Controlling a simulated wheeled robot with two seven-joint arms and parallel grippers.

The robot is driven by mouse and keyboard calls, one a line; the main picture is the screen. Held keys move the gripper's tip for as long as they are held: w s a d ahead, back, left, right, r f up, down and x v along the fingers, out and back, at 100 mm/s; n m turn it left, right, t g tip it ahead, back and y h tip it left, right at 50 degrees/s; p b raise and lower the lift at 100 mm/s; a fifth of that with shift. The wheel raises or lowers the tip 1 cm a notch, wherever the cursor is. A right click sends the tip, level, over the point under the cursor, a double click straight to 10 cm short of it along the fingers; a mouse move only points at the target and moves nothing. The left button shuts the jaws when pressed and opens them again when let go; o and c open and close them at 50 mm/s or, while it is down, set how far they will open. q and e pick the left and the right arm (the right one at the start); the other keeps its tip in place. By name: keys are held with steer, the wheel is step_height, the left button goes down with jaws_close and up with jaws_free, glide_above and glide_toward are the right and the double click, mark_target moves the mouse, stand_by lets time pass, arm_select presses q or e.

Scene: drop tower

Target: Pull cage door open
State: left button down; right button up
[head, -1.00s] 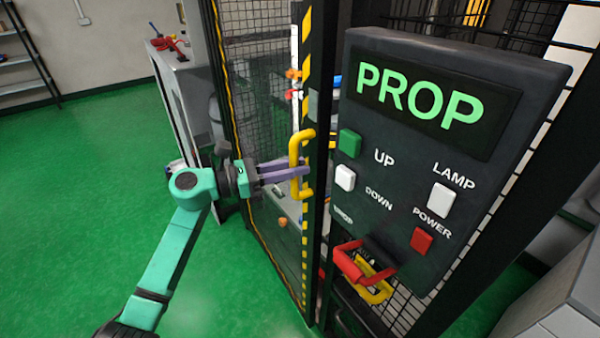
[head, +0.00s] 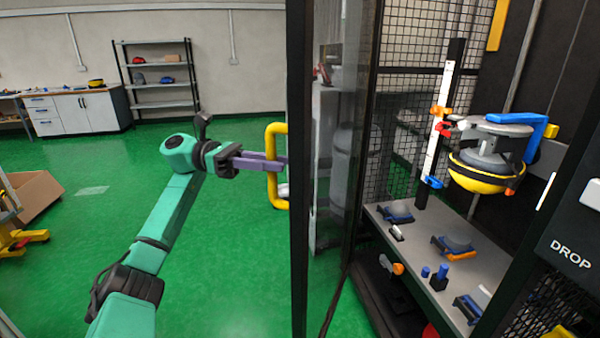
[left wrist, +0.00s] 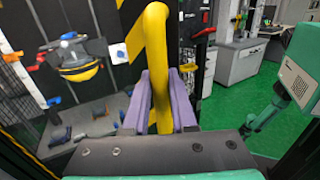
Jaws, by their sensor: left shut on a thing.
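The cage door (head: 298,170) shows nearly edge-on in the head view, its dark frame upright and swung out from the cage. Its yellow handle (head: 270,165) is on the left side of that frame. My left gripper (head: 272,164) is shut on the handle, its purple fingers around the bar. In the left wrist view the yellow handle (left wrist: 157,60) stands between the two purple fingers. The cage inside is exposed to the right of the door, with a shelf (head: 395,245) and a yellow-and-grey drop unit (head: 485,172). My right gripper is out of view.
The control box (head: 575,240) is at the right edge of the head view. Metal shelves (head: 160,78) and a white cabinet (head: 85,112) stand at the back wall. A cardboard box (head: 38,195) lies at the left. Green floor around my left arm is clear.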

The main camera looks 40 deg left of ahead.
arm_select(q)
steer(key=a, duration=0.3)
steer(key=shift+s+a, duration=0.25)
steer(key=shift+s, duration=0.05)
steer(key=c, duration=0.7)
jaws_free()
steer(key=shift+c, duration=0.2)
steer(key=p+v, duration=0.2)
steer(key=v, duration=0.5)
steer(key=shift+a, duration=0.25)
